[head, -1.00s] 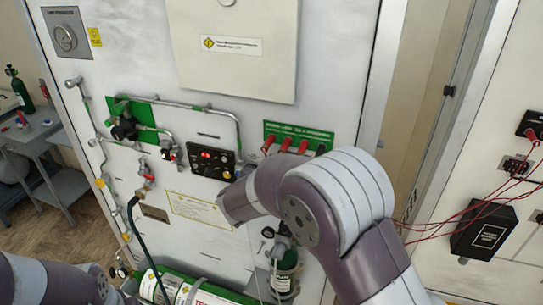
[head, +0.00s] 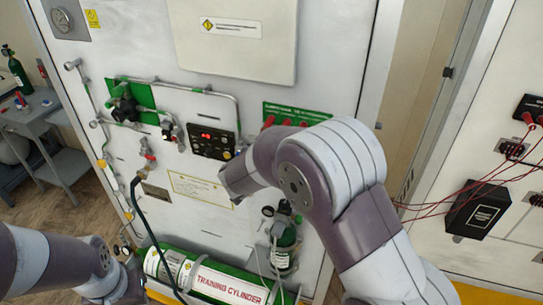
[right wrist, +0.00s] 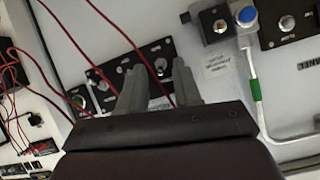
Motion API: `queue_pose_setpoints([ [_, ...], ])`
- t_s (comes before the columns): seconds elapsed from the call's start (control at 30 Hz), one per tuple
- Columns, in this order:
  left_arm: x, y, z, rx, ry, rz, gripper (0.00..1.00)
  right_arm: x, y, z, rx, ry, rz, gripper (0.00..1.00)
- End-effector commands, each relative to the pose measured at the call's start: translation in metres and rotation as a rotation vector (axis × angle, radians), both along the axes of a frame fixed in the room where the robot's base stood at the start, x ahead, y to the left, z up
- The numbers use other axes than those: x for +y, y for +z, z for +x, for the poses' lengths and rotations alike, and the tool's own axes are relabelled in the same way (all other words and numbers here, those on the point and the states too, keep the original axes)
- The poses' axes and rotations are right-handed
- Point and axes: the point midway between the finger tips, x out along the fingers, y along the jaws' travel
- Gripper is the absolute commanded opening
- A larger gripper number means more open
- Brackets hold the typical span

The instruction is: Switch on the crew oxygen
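The white oxygen panel (head: 330,60) carries a black control box (head: 212,143) with a lit red display, left of my right arm. A dark regulator (head: 124,108) sits on a green plate at upper left. No control is clearly marked crew oxygen at this size. In the right wrist view, my right gripper (right wrist: 157,78) has two grey fingers apart with nothing held between them. A black plate (right wrist: 105,74) with a small metal toggle (right wrist: 160,65) lies beyond the fingers; contact cannot be told. My left arm enters at lower left, but its fingers cannot be made out.
A green training cylinder (head: 230,285) lies low, with a small green cylinder (head: 283,247) above its right part. Red wires (head: 450,200) run to a black box (head: 480,212) at right. A blue-capped knob (right wrist: 246,16) and pipe show in the right wrist view.

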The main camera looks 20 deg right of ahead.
Motion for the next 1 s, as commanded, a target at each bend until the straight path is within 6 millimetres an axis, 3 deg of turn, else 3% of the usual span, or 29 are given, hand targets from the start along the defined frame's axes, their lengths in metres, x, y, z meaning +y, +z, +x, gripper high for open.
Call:
queue_pose_setpoints([
  [0.17,0.0,-0.004,0.0,0.0,0.0,0.0,0.33,0.009,0.008,-0.012,-0.003,0.003,0.001,0.33],
  [0.4,0.0,-0.014,0.0,0.0,0.0,0.0,0.33,0.041,0.038,-0.06,-0.003,0.006,0.003,0.33],
  [0.6,0.0,-0.018,0.0,0.0,0.0,0.0,0.33,0.058,0.056,-0.087,-0.001,0.003,0.001,0.33],
  [1.0,0.0,-0.018,0.0,0.0,0.0,0.0,0.33,0.061,0.061,-0.093,0.001,0.0,0.001,0.33],
])
